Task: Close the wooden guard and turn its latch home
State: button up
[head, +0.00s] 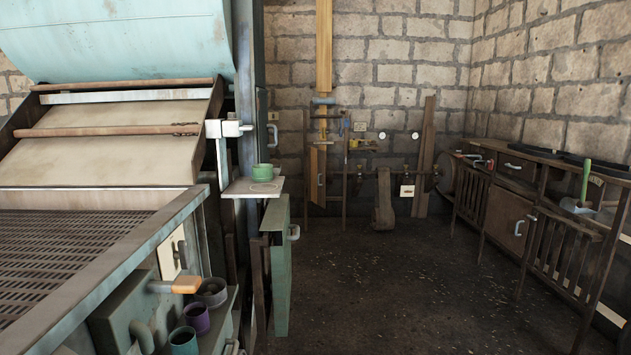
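A narrow orange-brown wooden panel (315,165) stands by the far wall, left of the belt-drive gear. It looks like the wooden guard and appears to stand edge-on, swung open. A small grey handle (321,180) is on it. I cannot make out a latch for certain at this distance. My gripper is not in view.
A large machine with a slatted bed (60,255) fills the left side. A green door (277,265) with a handle juts out beside it. A wooden bench (540,180) with slatted rails lines the right wall. The dark floor (400,285) between is clear.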

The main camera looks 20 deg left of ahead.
aim_at(316, 189)
jog(key=i+u, duration=0.15)
jog(key=u, duration=0.25)
jog(key=i+z, duration=0.2)
jog(key=i, duration=0.7)
jog(key=i+j+z, duration=0.2)
jog(key=i, duration=0.65)
jog(key=i+l, duration=0.1)
jog(key=i, duration=0.95)
jog(key=i+u, duration=0.15)
jog(key=i, duration=0.85)
jog(key=i+u, duration=0.2)
jog(key=i, duration=0.3)
jog(key=i+u, duration=0.2)
jog(key=i, duration=0.3)
jog(key=i+l+u, duration=0.2)
jog(key=i, duration=0.25)
jog(key=i+l+u, duration=0.2)
jog(key=i, duration=0.3)
jog(key=i+j+u, duration=0.2)
jog(key=i+u, duration=0.2)
jog(key=i, duration=0.2)
jog(key=i+u, duration=0.45)
jog(key=i, duration=0.15)
